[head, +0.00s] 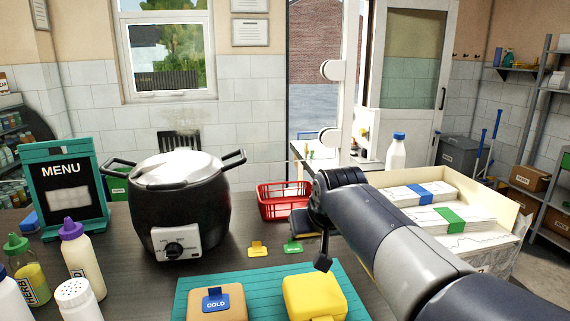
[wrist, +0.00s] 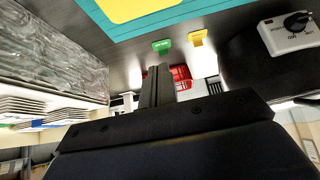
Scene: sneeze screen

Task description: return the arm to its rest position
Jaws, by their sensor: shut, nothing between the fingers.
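My arm reaches in from the lower right of the head view, over the dark counter. My gripper (head: 323,262) hangs at its end, small and partly hidden by the arm, above the counter just behind the yellow block (head: 314,298). In the wrist view my gripper (wrist: 157,72) shows its two dark fingers together, with nothing between them. That view is upside down, with the teal mat (wrist: 150,30) at the top. The fingers look apart from the counter and everything on it.
A black slow cooker (head: 180,210) stands left of my arm. A red basket (head: 283,200) is behind my gripper. A yellow tag (head: 257,249) and a green tag (head: 293,246) lie nearby. A box of packs (head: 500,185) is at right. Bottles stand at front left.

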